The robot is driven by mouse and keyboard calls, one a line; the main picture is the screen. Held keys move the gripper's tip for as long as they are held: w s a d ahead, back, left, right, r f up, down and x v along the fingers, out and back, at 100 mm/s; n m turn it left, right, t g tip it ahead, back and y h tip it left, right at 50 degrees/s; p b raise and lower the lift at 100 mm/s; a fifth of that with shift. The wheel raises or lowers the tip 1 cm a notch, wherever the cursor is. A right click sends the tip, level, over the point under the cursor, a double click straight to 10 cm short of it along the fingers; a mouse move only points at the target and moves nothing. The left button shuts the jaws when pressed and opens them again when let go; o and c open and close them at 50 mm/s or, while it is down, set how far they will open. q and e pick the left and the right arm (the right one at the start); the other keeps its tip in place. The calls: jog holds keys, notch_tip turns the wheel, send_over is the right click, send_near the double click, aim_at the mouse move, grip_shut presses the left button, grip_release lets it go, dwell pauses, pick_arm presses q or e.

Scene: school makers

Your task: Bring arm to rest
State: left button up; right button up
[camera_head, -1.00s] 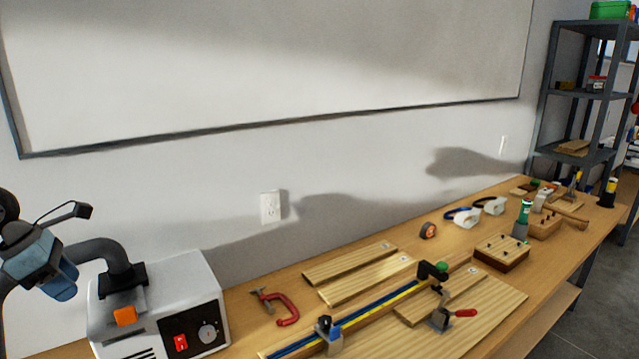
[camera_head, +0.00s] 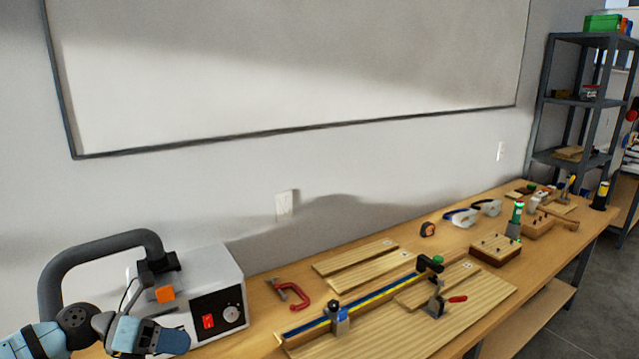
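My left arm comes in at the lower left corner, with pale blue and dark parts. Its gripper (camera_head: 160,338) is in front of the white machine, low in the picture. Its fingers are too small and overlapped to tell whether they are open or shut, and I see nothing clearly held. My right gripper is not in view.
The white machine (camera_head: 205,277) has a red switch, a dial and a thick grey hose (camera_head: 90,250). A shelf (camera_head: 575,103) stands far right.

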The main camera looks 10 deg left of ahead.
pick_arm(q)
jog(key=s+d+f+n+t+h+p, duration=0.2)
jog(key=d+n+t, duration=0.35)
jog(key=n, duration=0.35)
jog(key=s+d+f+n+y+p, duration=0.2)
jog(key=s+f+n+y, duration=0.4)
jog(key=n, duration=0.8)
jog(key=s+d+f+n+t+y+p, duration=0.1)
jog(key=s+d+f+n+y+p, duration=0.1)
jog(key=s+f+n+y, duration=0.5)
jog(key=s+d+f+n, duration=0.1)
jog(key=s+f+n, duration=0.2)
jog(key=f+n, duration=0.4)
jog(key=shift+s+d+f+n+p, duration=0.15)
jog(key=shift+d+f+n+p, duration=0.1)
jog(key=shift+n+p, duration=0.15)
jog(key=shift+r+t, duration=0.1)
jog(key=shift+t, duration=0.15)
